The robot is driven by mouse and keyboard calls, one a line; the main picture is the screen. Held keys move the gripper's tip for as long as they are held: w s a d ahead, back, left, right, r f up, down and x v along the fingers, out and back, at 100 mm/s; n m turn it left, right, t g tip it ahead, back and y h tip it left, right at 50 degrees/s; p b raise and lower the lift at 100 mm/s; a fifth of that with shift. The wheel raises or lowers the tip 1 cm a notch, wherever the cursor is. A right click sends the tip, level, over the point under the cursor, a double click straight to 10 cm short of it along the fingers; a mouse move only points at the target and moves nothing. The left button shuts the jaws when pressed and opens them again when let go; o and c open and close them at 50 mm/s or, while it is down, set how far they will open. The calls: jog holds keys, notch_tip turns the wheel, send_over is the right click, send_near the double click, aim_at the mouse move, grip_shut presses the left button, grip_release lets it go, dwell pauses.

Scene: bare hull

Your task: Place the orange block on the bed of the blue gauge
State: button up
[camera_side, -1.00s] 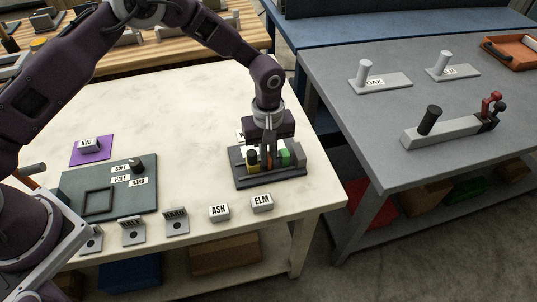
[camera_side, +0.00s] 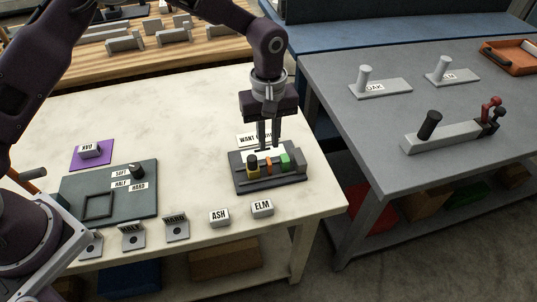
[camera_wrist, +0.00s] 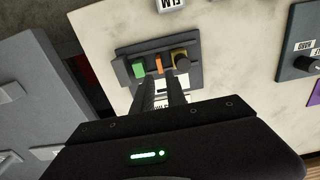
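The orange block (camera_side: 269,167) sits on a dark grey holder (camera_side: 283,183), between a yellow block with a black top (camera_side: 253,169) and a green block (camera_side: 286,162). In the wrist view the orange block (camera_wrist: 158,65) shows just beyond my fingertips, between the green block (camera_wrist: 139,68) and the yellow block (camera_wrist: 180,59). My gripper (camera_side: 269,147) points straight down above the orange block. Its two fingers are apart with nothing seen between them. I cannot make out a clearly blue gauge in these frames.
A dark teal panel (camera_side: 112,202) with a knob and square frame lies left. Small ASH (camera_side: 219,218) and ELM (camera_side: 262,208) blocks stand at the front edge. A WANT card (camera_side: 250,139) is behind the holder. A grey table (camera_side: 360,130) stands right, across a gap.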

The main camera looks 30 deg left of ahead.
jog(key=shift+r, duration=2)
notch_tip(320, 180, up, 12)
jog(key=f+m+t, duration=0.1)
jog(key=m+t, duration=0.1)
jog(key=m, duration=0.1)
send_over(268, 160)
jog(key=s+a, duration=0.4)
jog(key=a, duration=0.2)
jog(key=s+a+r+m+t, duration=0.1)
jog(key=s+a+r+m, duration=0.1)
jog(key=s+a+r, duration=0.5)
jog(key=s+a+m+t, duration=0.2)
jog(key=s+m, duration=0.2)
jog(key=s, duration=1.4)
jog(key=shift+a+r+t, duration=0.3)
jog(key=shift+a, duration=0.1)
